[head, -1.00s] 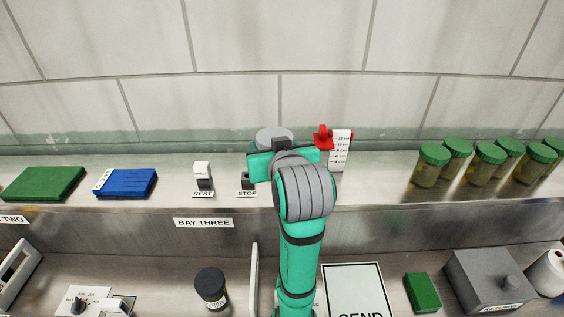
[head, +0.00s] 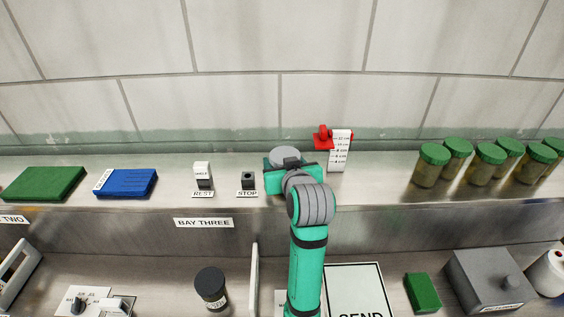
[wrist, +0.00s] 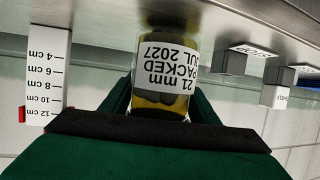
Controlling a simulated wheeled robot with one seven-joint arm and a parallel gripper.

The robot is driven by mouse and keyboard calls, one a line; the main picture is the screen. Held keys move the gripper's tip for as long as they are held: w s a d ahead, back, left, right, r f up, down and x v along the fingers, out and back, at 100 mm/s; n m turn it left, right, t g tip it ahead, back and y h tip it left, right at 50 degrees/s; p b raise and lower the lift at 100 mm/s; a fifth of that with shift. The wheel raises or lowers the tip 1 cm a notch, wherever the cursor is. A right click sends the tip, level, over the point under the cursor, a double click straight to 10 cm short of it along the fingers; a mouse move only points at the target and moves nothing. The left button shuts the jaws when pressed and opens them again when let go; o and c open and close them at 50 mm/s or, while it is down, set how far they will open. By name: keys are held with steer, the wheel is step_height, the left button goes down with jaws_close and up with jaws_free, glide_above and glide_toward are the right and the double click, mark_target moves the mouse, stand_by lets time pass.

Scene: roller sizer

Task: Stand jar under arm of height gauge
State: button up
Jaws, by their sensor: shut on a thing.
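The height gauge (head: 340,152) is a white upright scale marked in cm with a red arm (head: 323,138). It stands on the shelf right of my gripper (head: 289,172) in the head view. In the wrist view, which is upside down, the gauge (wrist: 48,80) is at the left. My gripper (wrist: 160,100) is shut on a glass jar (wrist: 163,102) with olive-yellow contents and a white label reading 21 mm, packed Jul 2027. The jar is beside the gauge, apart from it. I cannot tell whether its base touches the shelf. The head view hides its body behind my arm.
Several green-lidded jars (head: 432,166) stand on the shelf at the right. A STOP block (head: 248,180) and a REST switch (head: 203,175) stand left of my gripper. Blue (head: 127,184) and green (head: 44,184) slabs lie farther left. The shelf between gauge and jars is clear.

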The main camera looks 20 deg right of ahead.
steer(key=shift+f, duration=0.1)
steer(key=o, duration=1.3)
steer(key=shift+o, duration=0.2)
steer(key=shift+r, duration=0.25)
steer(key=v, duration=1.1)
steer(key=shift+s, duration=0.45)
steer(key=shift+a, duration=0.1)
steer(key=shift+w, duration=0.1)
